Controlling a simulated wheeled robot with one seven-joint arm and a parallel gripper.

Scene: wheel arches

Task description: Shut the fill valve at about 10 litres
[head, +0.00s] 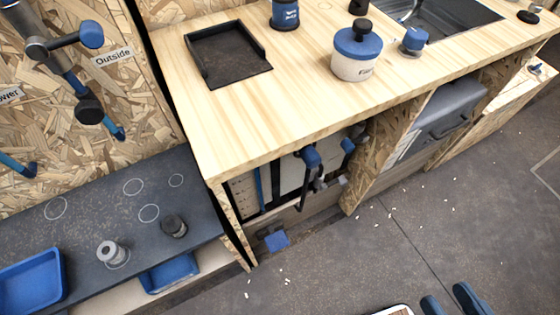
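No label reading "fill" shows, so I cannot tell for sure which valve is the fill valve. A grey pipe fitting with a blue-ended handle (91,35) is on the chipboard wall at the upper left, beside a label reading "Outside". In the open bay under the counter, dark fittings with blue handles (310,157) hang in front of a pale panel (290,178) that may be a tank. A second blue handle (347,145) is to their right. No litre reading can be made out.
The wooden counter (250,125) carries a black tray (228,53), a lidded pot (357,50) and a sink. The dark ledge (90,215) at left holds small cylinders and blue trays. The floor is mostly open.

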